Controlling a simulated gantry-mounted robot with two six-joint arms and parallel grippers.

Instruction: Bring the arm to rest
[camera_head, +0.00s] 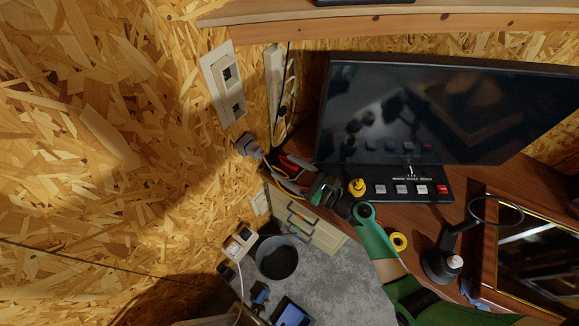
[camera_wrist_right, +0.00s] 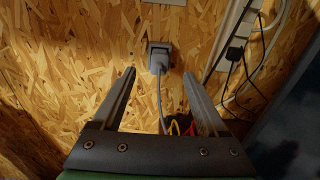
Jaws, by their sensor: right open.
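My right gripper (camera_head: 290,177) reaches in from the lower right on a green arm and points at the chipboard wall. In the right wrist view its two fingers (camera_wrist_right: 159,74) are spread apart with nothing held between them. A grey plug (camera_head: 248,144) sits at the wall just beyond the fingertips. In the wrist view the plug (camera_wrist_right: 158,57) shows between and past the tips, apart from them, and its grey cord hangs down between the fingers. My left gripper is not in view.
A black monitor (camera_head: 420,105) stands behind a button panel (camera_head: 408,189). A power strip (camera_wrist_right: 228,45) with cords hangs on the wall. A bin (camera_head: 277,259) stands below.

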